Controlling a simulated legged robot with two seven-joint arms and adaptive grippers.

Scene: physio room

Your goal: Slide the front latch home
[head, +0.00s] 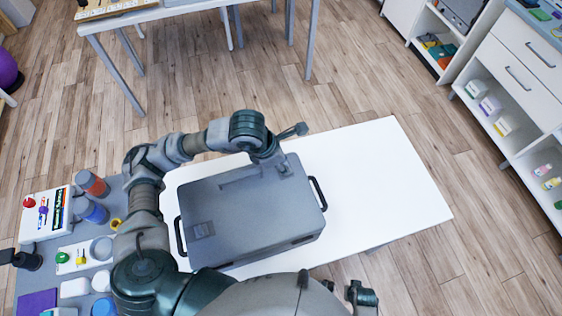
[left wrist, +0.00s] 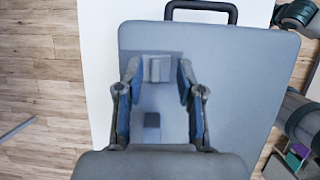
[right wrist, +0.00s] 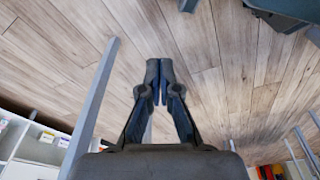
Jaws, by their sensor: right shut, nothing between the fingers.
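A closed grey case (head: 245,212) lies on the white table. My left gripper (left wrist: 158,68) points down over this latch. Its fingers are open, one on each side of the knob, with gaps visible. In the head view the left gripper (head: 281,165) partly hides that latch. My right gripper (right wrist: 163,85) is shut and empty above the floor, away from the case.
The case has black handles at its right end (head: 318,193) and left end (head: 180,236). The white table (head: 390,180) is bare to the right. Bottles, tubs and a white box (head: 45,213) crowd a grey surface at the left. A shelf unit (head: 510,85) stands far right.

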